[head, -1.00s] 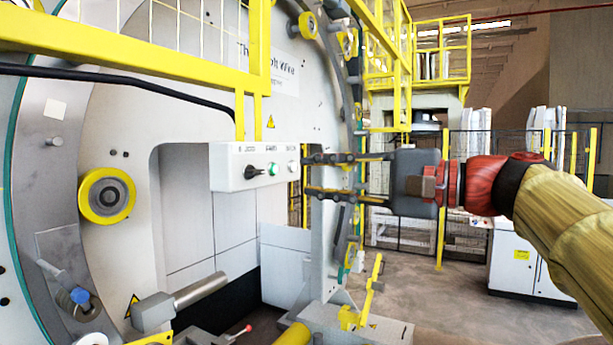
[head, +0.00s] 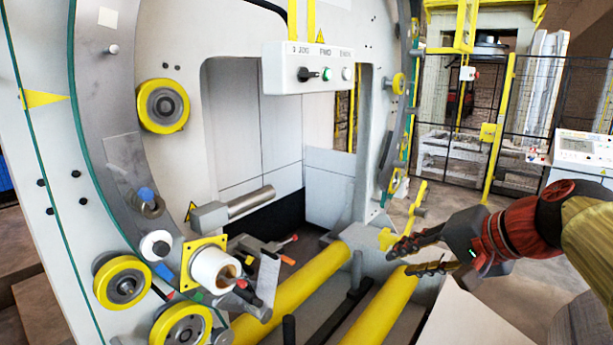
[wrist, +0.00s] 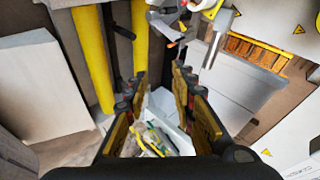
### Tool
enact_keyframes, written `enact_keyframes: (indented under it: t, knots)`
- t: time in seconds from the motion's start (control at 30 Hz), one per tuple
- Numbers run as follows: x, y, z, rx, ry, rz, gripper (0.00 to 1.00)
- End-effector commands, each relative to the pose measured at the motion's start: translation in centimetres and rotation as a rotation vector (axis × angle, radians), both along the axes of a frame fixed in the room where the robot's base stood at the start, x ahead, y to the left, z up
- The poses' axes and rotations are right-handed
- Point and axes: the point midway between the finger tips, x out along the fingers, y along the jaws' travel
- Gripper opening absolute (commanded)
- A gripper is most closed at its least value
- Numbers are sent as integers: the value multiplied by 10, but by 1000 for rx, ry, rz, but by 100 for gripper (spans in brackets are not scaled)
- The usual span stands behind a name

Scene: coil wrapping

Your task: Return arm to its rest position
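My gripper (head: 412,260) is in the lower right of the head view, near the yellow rollers, with its two fingers apart and nothing between them. In the wrist view my gripper (wrist: 158,108) also shows its fingers spread, with a gap between. My arm, in a yellow sleeve with a red wrist joint, comes in from the right edge. The control box (head: 318,68) with a black knob and green button is on the wrapping machine (head: 225,105), well above and left of my gripper. The gripper touches nothing that I can see.
Yellow rollers (head: 290,295) lie low in front of the machine. A white wrap roll (head: 212,270) sits on its ring at the left. A wire fence (head: 455,110) and a white cabinet (head: 583,150) stand behind at the right. Open floor lies between.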

Motion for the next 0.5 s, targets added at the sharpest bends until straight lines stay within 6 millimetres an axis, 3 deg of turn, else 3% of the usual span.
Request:
enact_keyframes:
  t: [0.03, 0.2, 0.4, 0.5]
  knots:
    - [-16, -1, -36, -72, 30, 14, 25]
    - [-73, -15, -141, -347, 118, 98, 25]
    - [-144, -27, -250, -653, 172, 255, 25]
    - [-174, -27, -293, -758, 175, 332, 25]
